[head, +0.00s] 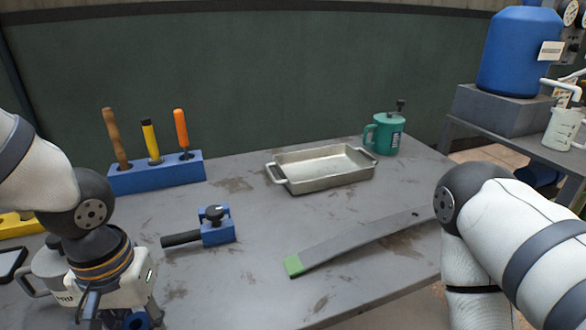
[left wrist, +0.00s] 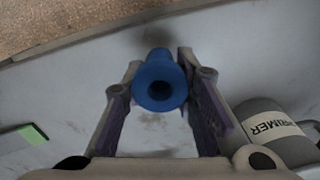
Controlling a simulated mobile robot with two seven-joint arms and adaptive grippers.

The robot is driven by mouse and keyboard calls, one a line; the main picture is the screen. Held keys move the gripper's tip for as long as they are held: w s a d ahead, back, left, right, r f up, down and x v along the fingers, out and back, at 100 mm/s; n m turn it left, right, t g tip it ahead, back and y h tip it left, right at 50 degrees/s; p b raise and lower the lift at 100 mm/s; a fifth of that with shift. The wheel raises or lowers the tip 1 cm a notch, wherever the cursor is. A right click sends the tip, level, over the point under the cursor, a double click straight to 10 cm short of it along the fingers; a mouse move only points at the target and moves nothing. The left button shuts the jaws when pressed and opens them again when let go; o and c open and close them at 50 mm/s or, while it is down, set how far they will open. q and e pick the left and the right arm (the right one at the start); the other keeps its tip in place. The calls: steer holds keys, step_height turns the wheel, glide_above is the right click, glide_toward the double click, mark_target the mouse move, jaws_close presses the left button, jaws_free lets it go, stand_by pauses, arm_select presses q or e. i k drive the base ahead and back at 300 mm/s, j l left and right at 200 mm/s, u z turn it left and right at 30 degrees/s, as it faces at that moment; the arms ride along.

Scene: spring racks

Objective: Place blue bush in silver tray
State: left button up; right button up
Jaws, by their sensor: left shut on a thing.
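The blue bush (left wrist: 160,90) is a flanged sleeve with a dark hole, held between the fingers of my left gripper (left wrist: 159,64). The silver tray (head: 322,181) is a shallow rectangular pan with two end handles, at the back right of the table. It looks empty. My left gripper is well left of and nearer than the tray. My right arm shows at the right, but its gripper is out of frame.
A blue clamp tool (head: 217,230) and a grey bar with a green end (head: 350,240) lie between. A grey primer can (left wrist: 270,130) is near my left gripper.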

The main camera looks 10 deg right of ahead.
mark_target(322, 172)
steer(key=i+l, duration=0.2)
steer(key=l, duration=0.15)
steer(key=i+l, duration=0.15)
steer(key=l, duration=0.15)
steer(key=i+l+z, duration=0.1)
steer(key=l, duration=0.25)
steer(key=i+l+z, duration=0.15)
steer(key=l, duration=0.2)
steer(key=i+l+z, duration=0.1)
steer(key=l, duration=0.25)
steer(key=i+l+z, duration=0.15)
steer(key=i+l, duration=0.2)
